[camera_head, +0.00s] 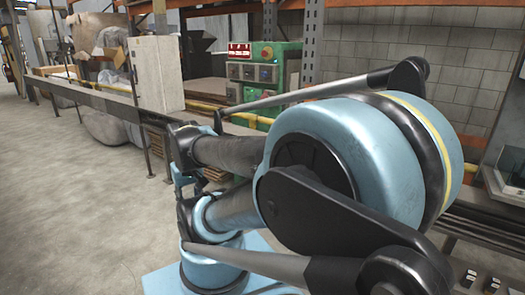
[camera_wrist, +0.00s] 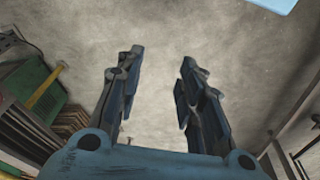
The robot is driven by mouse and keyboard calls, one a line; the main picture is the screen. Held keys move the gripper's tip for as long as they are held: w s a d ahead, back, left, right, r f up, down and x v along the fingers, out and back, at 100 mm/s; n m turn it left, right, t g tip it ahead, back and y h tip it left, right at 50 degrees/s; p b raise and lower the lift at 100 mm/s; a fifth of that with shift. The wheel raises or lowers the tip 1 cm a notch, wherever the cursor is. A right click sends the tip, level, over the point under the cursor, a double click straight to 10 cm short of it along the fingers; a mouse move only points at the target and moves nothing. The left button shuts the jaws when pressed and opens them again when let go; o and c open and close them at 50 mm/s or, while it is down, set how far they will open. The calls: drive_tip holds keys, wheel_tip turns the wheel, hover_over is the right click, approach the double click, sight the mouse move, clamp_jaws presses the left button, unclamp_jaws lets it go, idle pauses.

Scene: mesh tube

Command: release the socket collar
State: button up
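My gripper (camera_wrist: 162,54) shows in the wrist view with its two dark fingers spread apart. Nothing is between the fingers, and bare concrete floor (camera_wrist: 155,85) lies behind them. I cannot make out a socket collar in either view. In the head view my blue and black arm fills the middle and right and hides much of what is behind it. My gripper cannot be made out there.
A green control cabinet (camera_head: 262,75) and a pale cabinet (camera_head: 157,72) stand behind the arm. A long rail (camera_head: 95,100) runs at the left. Small dark items (camera_head: 469,278) lie at the lower right. Open concrete floor (camera_head: 75,220) is at the left.

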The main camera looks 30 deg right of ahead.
drive_tip(key=shift+w+d, duration=0.1)
drive_tip(key=shift+w, duration=0.15)
drive_tip(key=w+d+r+m+h, duration=0.1)
drive_tip(key=w+d+r+m, duration=0.3)
drive_tip(key=w+d+r, duration=0.4)
drive_tip(key=w+d+r+m+t+h, duration=0.15)
drive_tip(key=w+d+m, duration=0.25)
drive_tip(key=w+d, duration=0.5)
drive_tip(key=w+d+r+m+g, duration=0.1)
drive_tip(key=w+d+r+m, duration=0.15)
drive_tip(key=w+d, duration=0.6)
drive_tip(key=d+f+m+h, duration=0.15)
drive_tip(key=d+m, duration=0.25)
drive_tip(key=d, duration=1.2)
drive_tip(key=shift+n, duration=0.25)
drive_tip(key=x, duration=1.1)
drive_tip(key=a+x, duration=0.1)
drive_tip(key=x, duration=0.5)
drive_tip(key=shift+w+a+f, duration=0.1)
drive_tip(key=shift+w+f, duration=0.2)
drive_tip(key=shift+w, duration=0.05)
drive_tip(key=shift+c, duration=0.6)
